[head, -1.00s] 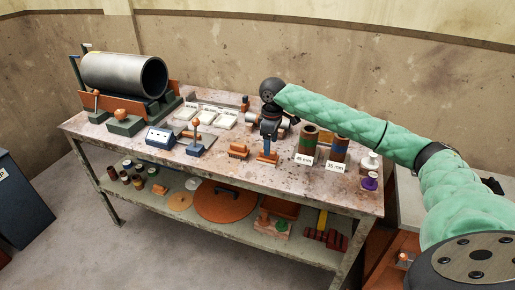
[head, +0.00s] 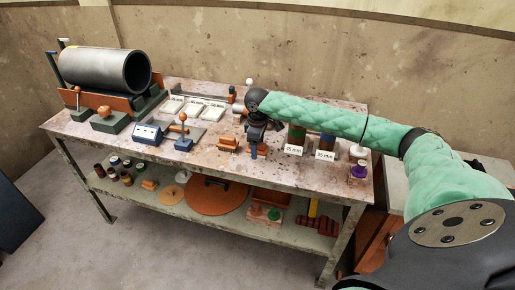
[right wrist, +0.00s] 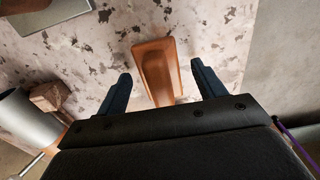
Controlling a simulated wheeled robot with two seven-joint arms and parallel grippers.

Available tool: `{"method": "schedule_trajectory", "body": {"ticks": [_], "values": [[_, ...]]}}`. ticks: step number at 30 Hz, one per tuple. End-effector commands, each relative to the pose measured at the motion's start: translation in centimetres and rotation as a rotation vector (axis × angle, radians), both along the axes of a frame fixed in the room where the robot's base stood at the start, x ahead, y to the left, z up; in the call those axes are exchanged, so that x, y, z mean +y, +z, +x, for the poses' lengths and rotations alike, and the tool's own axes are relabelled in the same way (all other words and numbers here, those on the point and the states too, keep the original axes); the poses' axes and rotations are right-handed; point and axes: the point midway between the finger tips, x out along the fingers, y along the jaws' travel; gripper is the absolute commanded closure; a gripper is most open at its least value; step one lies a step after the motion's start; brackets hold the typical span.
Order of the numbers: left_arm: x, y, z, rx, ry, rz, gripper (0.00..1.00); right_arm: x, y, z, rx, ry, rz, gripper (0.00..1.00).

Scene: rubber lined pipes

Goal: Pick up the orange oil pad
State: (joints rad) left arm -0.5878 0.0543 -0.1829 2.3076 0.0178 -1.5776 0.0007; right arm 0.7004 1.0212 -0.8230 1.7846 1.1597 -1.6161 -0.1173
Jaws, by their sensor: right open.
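The orange oil pad (head: 228,144) appears to be the small orange block lying near the front of the tabletop, left of my right gripper. My right gripper (head: 255,154) points down over the table, with its blue fingers just right of the pad. In the right wrist view the orange pad (right wrist: 157,70) lies ahead of and between the two fingertips. My right gripper (right wrist: 161,80) is open there and nothing is between its fingers that I can see held. The near end of the pad is partly hidden by the gripper body. My left gripper is not in view.
Labelled pipes (head: 297,138) stand right of my gripper, with a purple item (head: 358,172) further right. A blue lever box (head: 183,143) and a blue control box (head: 147,133) stand left. A large dark pipe (head: 105,70) rests at the back left. A shelf (head: 150,206) lies below.

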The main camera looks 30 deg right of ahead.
Motion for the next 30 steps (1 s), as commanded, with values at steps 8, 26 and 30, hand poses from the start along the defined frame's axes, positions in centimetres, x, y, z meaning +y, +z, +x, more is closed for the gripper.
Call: {"method": "schedule_trajectory", "body": {"ticks": [8,26,30], "values": [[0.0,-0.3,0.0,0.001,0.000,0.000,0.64,0.0,-0.2,0.0,0.000,0.000,0.000,0.33],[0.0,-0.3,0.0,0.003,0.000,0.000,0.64,0.0,0.1,0.0,-0.001,0.000,0.001,0.81],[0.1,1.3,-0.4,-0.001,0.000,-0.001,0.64,0.0,1.3,0.0,0.000,0.000,0.000,0.81]]}}
